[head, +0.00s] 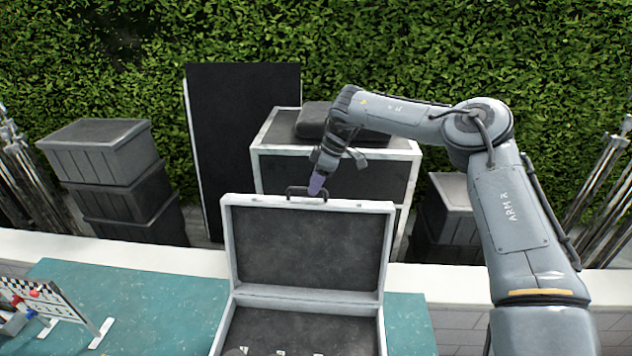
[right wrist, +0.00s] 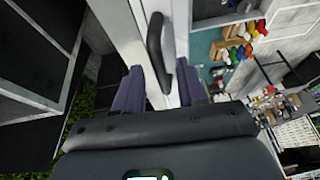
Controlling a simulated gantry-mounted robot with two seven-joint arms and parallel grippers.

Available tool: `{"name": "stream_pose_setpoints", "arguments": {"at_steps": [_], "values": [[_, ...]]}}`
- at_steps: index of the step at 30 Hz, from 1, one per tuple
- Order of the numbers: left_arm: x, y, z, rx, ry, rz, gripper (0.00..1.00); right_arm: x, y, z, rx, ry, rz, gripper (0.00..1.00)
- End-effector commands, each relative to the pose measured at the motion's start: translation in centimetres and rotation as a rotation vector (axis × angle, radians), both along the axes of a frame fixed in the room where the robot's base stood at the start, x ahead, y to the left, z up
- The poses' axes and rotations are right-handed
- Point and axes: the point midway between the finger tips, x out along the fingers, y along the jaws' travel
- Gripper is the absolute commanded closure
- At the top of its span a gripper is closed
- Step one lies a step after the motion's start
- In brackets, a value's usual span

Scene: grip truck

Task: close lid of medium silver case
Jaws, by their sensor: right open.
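The medium silver case (head: 233,325) stands on the teal surface with its lid (head: 308,247) raised about upright, dark lining toward me. A black handle (head: 296,191) is on the lid's top edge. My right gripper (head: 317,187) is behind and just above that edge, at the handle. In the right wrist view its purple fingers (right wrist: 160,74) are open, and the black handle (right wrist: 156,45) shows between and ahead of them. I cannot tell whether they touch it. The case's lower front is cut off by the frame. My left gripper is out of view.
A checkered board (head: 47,303) on white feet stands at the left of the teal surface (head: 150,300). Behind are a large dark case (head: 330,175), a tall black panel (head: 245,130) and stacked grey crates (head: 105,165).

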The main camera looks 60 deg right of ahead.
Motion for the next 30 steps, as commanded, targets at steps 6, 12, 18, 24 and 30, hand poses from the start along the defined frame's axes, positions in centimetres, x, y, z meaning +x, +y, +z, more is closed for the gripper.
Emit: {"name": "stream_pose_setpoints", "arguments": {"at_steps": [6,12,18,24,30], "values": [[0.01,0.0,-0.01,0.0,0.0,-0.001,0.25,-0.01,0.0,0.0,0.0,0.0,0.0,0.71],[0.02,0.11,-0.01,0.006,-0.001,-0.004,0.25,-0.01,0.0,0.02,0.0,0.0,0.0,1.0],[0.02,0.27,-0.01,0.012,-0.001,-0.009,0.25,-0.01,0.01,0.03,0.0,0.0,0.0,1.0],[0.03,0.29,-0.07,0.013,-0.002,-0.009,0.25,-0.03,0.08,0.06,-0.002,-0.001,0.0,1.0],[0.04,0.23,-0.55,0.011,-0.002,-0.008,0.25,-0.23,0.66,0.37,-0.022,-0.014,0.002,1.0]]}}
